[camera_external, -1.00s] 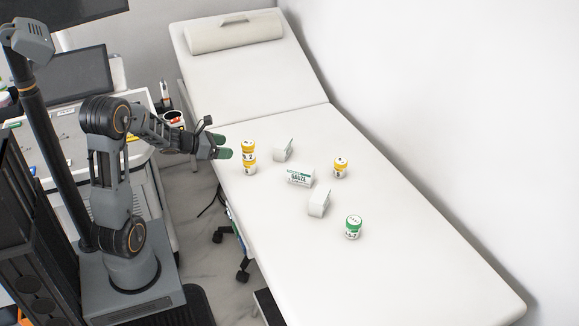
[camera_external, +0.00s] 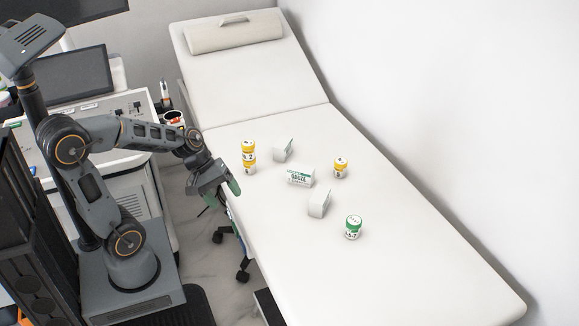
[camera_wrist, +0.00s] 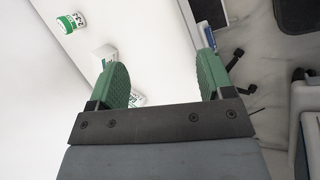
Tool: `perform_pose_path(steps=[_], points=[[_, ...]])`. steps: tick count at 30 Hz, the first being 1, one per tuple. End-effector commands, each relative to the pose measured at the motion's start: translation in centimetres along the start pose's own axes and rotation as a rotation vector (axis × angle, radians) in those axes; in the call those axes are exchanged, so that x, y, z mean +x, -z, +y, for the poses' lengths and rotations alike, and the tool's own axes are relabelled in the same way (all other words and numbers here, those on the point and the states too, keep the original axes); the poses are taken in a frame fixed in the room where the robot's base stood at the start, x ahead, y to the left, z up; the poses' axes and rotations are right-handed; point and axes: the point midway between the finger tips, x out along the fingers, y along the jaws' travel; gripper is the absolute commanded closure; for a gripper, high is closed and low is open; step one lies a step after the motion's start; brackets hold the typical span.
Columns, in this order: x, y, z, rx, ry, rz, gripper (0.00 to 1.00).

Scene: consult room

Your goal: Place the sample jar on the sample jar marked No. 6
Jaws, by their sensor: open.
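Two yellow-lidded sample jars stand stacked at the left side of the couch. The upper jar (camera_external: 248,148) sits upright on the lower jar (camera_external: 249,168); their label numbers are too small to read surely. Another yellow-lidded jar (camera_external: 341,168) stands alone to the right.
A gauze box (camera_external: 300,177) and two white boxes, one behind it (camera_external: 283,149) and one in front (camera_external: 319,203), lie between the jars. The front of the white couch (camera_external: 420,270) is clear. A trolley (camera_external: 135,125) stands left of the couch.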

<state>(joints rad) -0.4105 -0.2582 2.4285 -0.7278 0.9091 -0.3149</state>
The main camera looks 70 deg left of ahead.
Motion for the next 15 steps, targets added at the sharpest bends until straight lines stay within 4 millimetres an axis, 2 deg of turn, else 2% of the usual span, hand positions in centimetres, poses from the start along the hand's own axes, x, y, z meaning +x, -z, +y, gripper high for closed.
perform_pose_path(steps=[1, 3, 6, 10, 15], points=[[0.1, -1.9, -0.4, 0.203, 0.078, 0.010, 0.26], [-0.1, -3.4, -1.3, 0.467, 0.181, 0.031, 0.26], [-0.5, -4.6, -2.1, 0.777, 0.299, 0.061, 0.26], [-1.2, -5.2, -2.5, 1.051, 0.398, 0.095, 0.26], [-1.7, -5.4, -2.6, 1.206, 0.458, 0.119, 0.26]])
